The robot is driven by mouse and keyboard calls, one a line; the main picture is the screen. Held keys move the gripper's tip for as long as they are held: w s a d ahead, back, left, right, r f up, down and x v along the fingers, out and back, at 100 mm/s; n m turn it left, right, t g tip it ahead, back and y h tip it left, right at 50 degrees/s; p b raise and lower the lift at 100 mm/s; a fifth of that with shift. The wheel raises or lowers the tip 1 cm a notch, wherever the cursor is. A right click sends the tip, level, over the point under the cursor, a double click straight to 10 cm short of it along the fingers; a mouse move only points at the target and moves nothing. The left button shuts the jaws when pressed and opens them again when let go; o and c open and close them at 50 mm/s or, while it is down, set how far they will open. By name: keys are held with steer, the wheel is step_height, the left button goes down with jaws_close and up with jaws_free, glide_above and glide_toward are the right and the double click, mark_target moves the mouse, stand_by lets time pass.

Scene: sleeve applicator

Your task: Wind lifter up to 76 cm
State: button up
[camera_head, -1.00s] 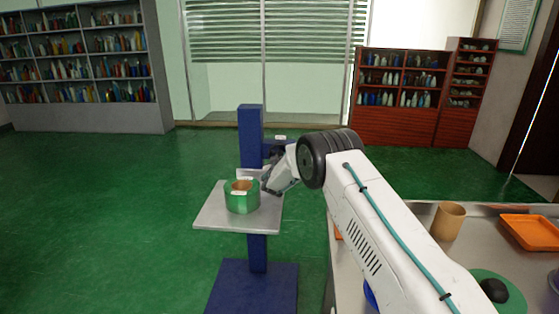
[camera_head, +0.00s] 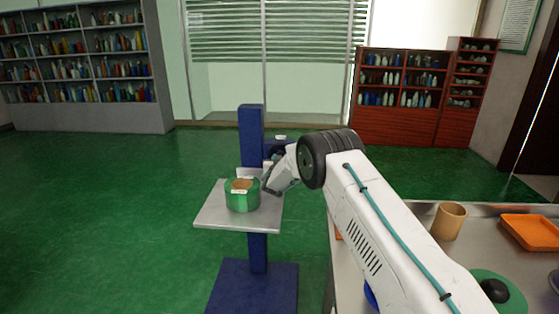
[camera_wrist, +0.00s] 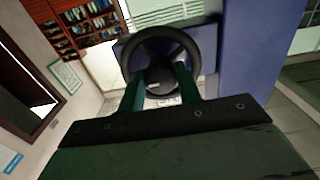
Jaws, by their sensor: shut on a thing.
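The lifter has a blue column (camera_head: 251,136) on a blue base and a grey platform (camera_head: 215,213). A green roll (camera_head: 241,200) with a tan core sits on the platform. In the wrist view a black handwheel (camera_wrist: 202,48) stands beside the blue column, with a round dark hub inside its rim. My gripper (camera_wrist: 160,78) has its two green fingers at the wheel, shut on it; the exact contact is hard to see. In the head view my gripper (camera_head: 268,183) is right of the roll, and the handwheel is mostly hidden.
A metal table (camera_head: 418,226) at right holds a tan cup (camera_head: 448,221), an orange tray (camera_head: 531,231) and a green disc with a black knob. Shelves of bottles line the back wall. Green floor left of the lifter is clear.

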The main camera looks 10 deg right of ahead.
steer(key=shift+a+f, duration=0.1)
steer(key=shift+f, duration=0.1)
steer(key=o, duration=1)
steer(key=shift+c, duration=0.2)
steer(key=shift+r, duration=0.1)
steer(key=v, duration=0.7)
steer(key=shift+s, duration=0.4)
